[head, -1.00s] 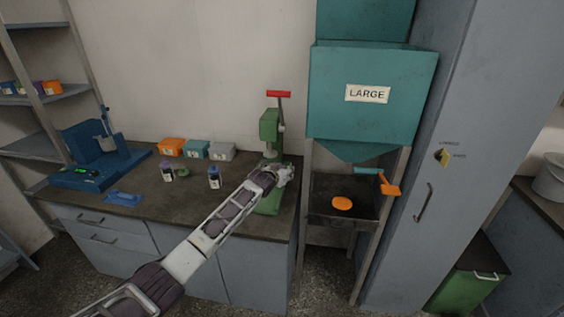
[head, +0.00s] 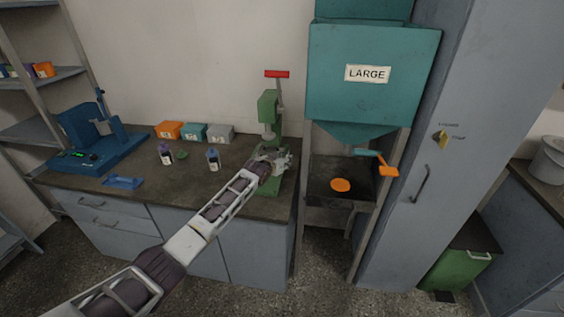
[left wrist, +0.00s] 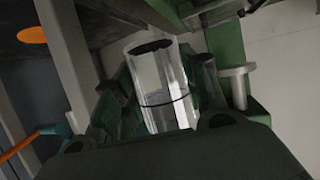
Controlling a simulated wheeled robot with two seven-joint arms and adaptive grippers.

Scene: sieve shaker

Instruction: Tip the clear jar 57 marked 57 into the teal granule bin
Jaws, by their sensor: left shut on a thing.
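My left gripper (head: 272,160) is in front of the green press (head: 269,108) at the right end of the counter. In the left wrist view, the gripper (left wrist: 160,98) is shut on a clear cylindrical jar (left wrist: 152,78). The jar has a dark ring around it and a dark round end; I cannot read a 57 on it. A small teal bin (head: 193,132) stands at the back of the counter between an orange and a grey one. The bin's contents are too small to tell. My right gripper is not in view.
A large teal hopper (head: 350,100) labelled LARGE stands right of the counter, with an orange-handled lever (head: 388,171). Two small bottles, purple-capped (head: 165,154) and blue-capped (head: 213,160), stand on the counter (head: 140,200). A blue machine (head: 90,145) stands at left.

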